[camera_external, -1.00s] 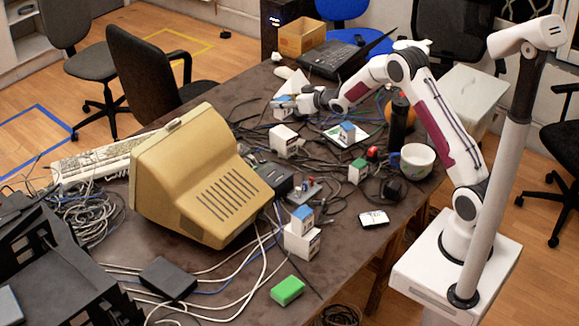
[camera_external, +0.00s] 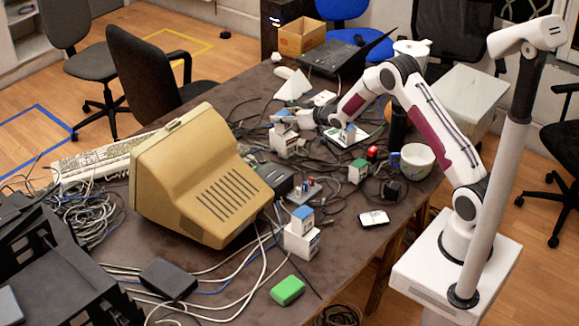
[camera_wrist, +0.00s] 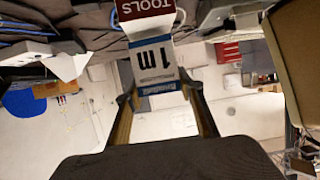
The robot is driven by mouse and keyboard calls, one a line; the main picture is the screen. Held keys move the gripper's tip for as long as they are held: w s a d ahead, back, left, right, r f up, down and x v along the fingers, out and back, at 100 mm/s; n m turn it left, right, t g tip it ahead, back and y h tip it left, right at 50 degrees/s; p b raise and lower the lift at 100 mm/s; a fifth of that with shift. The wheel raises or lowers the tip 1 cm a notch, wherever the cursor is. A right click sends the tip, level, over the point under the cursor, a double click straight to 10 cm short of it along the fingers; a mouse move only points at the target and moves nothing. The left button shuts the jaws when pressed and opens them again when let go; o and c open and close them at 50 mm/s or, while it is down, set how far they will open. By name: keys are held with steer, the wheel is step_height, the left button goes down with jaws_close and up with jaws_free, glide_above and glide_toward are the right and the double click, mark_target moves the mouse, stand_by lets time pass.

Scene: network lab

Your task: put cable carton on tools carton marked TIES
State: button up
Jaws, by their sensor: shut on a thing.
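The cable carton (camera_wrist: 158,62) is white and blue with a "1m" label. My gripper (camera_wrist: 163,98) is shut on it, one finger on each side, in the wrist view. In the external view my gripper (camera_external: 296,119) and the held carton (camera_external: 281,124) are directly over a white tools carton (camera_external: 284,145). A red "TOOLS" label on that carton (camera_wrist: 145,9) shows close against the cable carton's edge in the wrist view. I cannot tell whether the two touch. The word TIES is not readable.
Cables spread around the tools carton. A white mug (camera_external: 416,161) is near the table's right edge.

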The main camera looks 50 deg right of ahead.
steer(key=shift+f, duration=0.3)
steer(key=shift+f, duration=0.1)
steer(key=o, duration=1.2)
steer(key=shift+s, duration=0.1)
steer(key=shift+v, duration=5.95)
